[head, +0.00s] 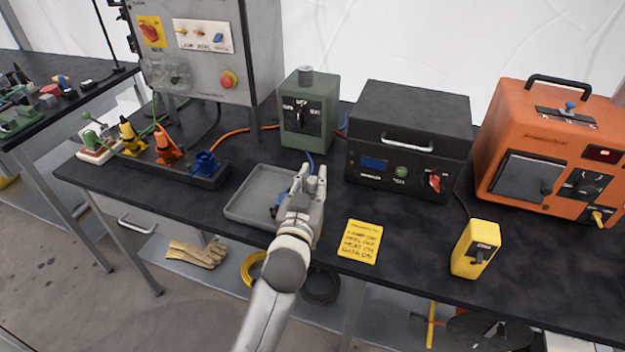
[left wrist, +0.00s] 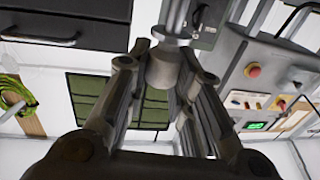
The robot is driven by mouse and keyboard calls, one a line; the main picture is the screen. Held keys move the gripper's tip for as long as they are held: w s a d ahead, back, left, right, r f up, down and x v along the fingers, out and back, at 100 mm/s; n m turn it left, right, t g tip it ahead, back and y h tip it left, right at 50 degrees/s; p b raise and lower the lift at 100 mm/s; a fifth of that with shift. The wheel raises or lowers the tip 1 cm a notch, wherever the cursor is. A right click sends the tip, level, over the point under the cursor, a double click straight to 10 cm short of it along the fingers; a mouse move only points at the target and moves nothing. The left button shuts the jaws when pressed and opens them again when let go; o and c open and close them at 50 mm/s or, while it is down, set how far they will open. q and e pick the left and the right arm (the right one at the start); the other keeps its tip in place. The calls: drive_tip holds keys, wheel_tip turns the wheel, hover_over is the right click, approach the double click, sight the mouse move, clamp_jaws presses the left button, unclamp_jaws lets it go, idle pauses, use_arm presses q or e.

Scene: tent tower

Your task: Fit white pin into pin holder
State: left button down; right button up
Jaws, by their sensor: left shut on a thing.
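My left gripper (head: 311,174) is above the right part of the grey tray (head: 250,193), in front of the green box. In the left wrist view its fingers (left wrist: 165,80) close around a pale grey cylindrical piece with a wide collar and a thinner shaft, which looks to be the white pin (left wrist: 163,66). In the head view the fingers and the pin look much alike and are hard to separate. I cannot single out the pin holder for sure in either view. My right gripper is not in view.
A blue part (head: 279,201) lies in the tray, partly behind my gripper. A green box (head: 309,115), a black unit (head: 408,130) and an orange oven (head: 545,130) stand behind. Coloured clamps (head: 165,145) stand left. A yellow note (head: 360,241) and a yellow device (head: 475,248) are right.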

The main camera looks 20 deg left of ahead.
use_arm(q)
drive_tip(key=shift+f, duration=0.1)
idle(0.5)
drive_tip(key=shift+f+b, duration=1.95)
drive_tip(key=shift+f, duration=0.6)
drive_tip(key=c, duration=1.2)
unclamp_jaws()
drive_tip(key=shift+r, duration=0.1)
wheel_tip(320, 180, up, 10)
drive_tip(key=shift+f, duration=0.1)
